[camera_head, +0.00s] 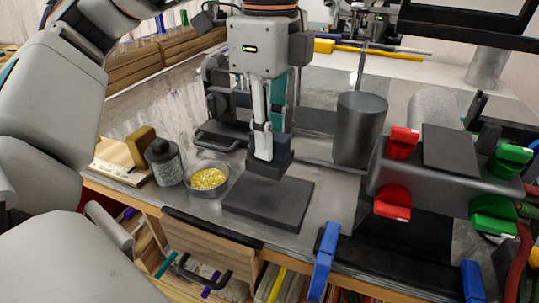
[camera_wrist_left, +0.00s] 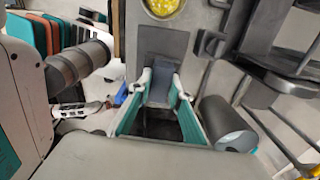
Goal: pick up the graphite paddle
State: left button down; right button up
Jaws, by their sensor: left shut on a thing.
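The graphite paddle (camera_head: 268,204) shows as a dark, flat square plate at the bench's front edge, with a dark block (camera_head: 270,165) standing over it. My left gripper (camera_head: 268,148) comes down from above and is shut on this block. In the left wrist view the dark block sits between the fingertips of my left gripper (camera_wrist_left: 160,92), with the dark plate (camera_wrist_left: 165,42) beyond it. I cannot tell whether the plate is lifted off the bench. My right gripper is not in view.
A bowl of yellow bits (camera_head: 208,178) and a dark lidded jar (camera_head: 164,162) stand close left of the plate. A tall grey cylinder (camera_head: 359,130) stands to the right. Further right is a grey fixture with red clamps (camera_head: 392,202) and green clamps (camera_head: 492,212).

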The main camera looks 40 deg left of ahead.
pick_arm(q)
notch_tip(320, 180, up, 14)
jog(key=p, duration=0.2)
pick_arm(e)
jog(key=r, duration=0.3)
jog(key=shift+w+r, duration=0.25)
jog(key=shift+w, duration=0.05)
